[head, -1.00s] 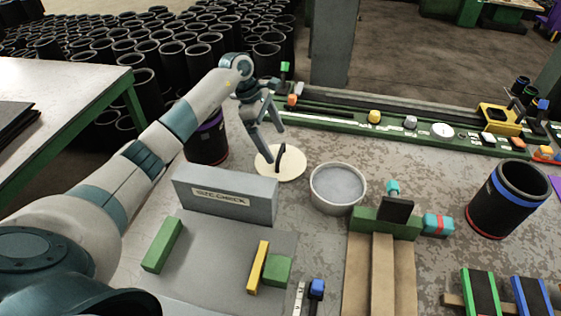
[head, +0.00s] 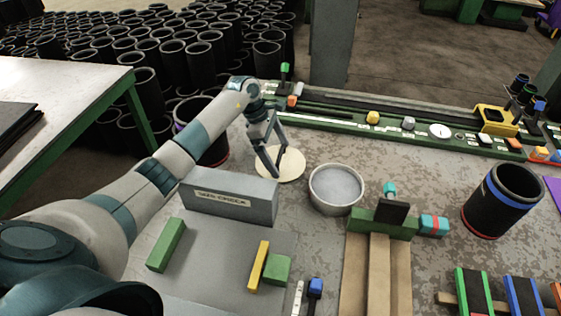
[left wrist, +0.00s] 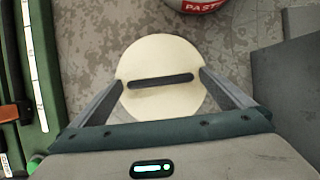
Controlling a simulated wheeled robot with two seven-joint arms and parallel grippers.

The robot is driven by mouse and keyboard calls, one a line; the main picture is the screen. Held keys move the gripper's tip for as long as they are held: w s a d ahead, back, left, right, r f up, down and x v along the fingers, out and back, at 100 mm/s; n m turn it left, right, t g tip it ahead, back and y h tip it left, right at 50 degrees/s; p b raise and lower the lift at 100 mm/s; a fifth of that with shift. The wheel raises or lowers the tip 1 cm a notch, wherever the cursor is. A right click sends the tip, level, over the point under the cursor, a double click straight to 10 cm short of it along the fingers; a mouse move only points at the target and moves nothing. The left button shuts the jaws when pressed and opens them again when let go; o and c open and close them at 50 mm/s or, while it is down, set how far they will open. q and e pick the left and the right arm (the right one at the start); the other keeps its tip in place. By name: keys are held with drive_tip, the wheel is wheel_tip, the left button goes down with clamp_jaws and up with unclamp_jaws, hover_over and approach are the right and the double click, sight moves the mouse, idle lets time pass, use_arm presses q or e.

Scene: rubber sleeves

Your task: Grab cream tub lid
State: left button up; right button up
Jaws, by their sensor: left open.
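The cream tub lid (head: 293,170) is a flat round disc lying on the bench behind the grey block. In the left wrist view the lid (left wrist: 165,103) shows a dark bar handle (left wrist: 162,81) across its middle. My left gripper (head: 277,167) is over the lid, pointing down. Its fingers are open, one at each end of the handle, with gaps between them and the handle. In the head view the fingers hide most of the handle. The tub (head: 337,188), round and filled with grey, stands uncovered just right of the lid. My right gripper is not in view.
A grey block marked size check (head: 228,200) stands in front of the lid. A dark sleeve (head: 207,145) stands close behind on the left. A green rail (head: 350,128) runs along the back. Wooden slats with a green crosspiece (head: 383,224) lie right of the tub.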

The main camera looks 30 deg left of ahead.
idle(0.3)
use_arm(q)
drive_tip(key=c, duration=1.1)
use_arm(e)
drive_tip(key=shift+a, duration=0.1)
use_arm(q)
drive_tip(key=shift+r, duration=0.15)
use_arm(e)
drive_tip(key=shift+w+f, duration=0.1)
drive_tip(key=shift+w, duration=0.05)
